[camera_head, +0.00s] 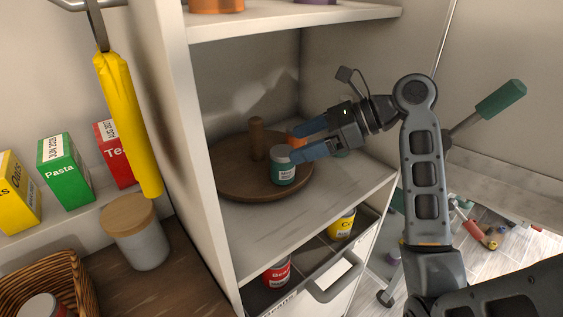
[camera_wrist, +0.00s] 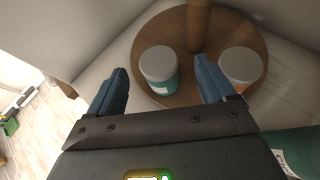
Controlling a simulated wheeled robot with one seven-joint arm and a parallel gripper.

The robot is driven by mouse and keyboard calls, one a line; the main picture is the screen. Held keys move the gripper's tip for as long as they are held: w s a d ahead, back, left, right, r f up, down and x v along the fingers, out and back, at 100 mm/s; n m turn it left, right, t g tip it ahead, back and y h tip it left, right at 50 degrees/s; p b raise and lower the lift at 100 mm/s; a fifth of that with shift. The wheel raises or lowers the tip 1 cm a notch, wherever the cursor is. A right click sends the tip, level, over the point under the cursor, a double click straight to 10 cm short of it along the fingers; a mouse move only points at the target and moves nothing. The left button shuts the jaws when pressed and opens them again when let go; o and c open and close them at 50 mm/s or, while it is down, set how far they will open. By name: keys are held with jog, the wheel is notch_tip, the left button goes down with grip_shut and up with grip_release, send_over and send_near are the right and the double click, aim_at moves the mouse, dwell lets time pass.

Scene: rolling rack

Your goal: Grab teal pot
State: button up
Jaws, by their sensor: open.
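The teal pot (camera_head: 283,170) with a pale grey lid stands upright on a round wooden turntable (camera_head: 235,187) on the rack's middle shelf. My gripper (camera_head: 296,142) is open and empty, reaching in from the right, its blue fingertips close to the pot's lid. In the wrist view the teal pot (camera_wrist: 160,75) shows between the two fingers (camera_wrist: 161,70), nearer the left one in depth I cannot tell. No contact is clear. An orange pot (camera_wrist: 241,70) with a pale lid stands right of the right finger; fingers partly hide it in the head view.
A wooden post (camera_head: 257,138) rises from the turntable's middle. A greenish pot (camera_wrist: 297,158) sits at the wrist view's lower right. The rack's side panel (camera_head: 190,130) and upper shelf (camera_head: 290,22) bound the space. A drawer below holds red (camera_head: 277,271) and yellow (camera_head: 341,224) cans.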

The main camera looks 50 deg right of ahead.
aim_at(286, 150)
jog(key=shift+x, duration=2.7)
jog(key=shift+s+f, duration=0.1)
jog(key=shift+s, duration=0.05)
jog(key=c, duration=1.2)
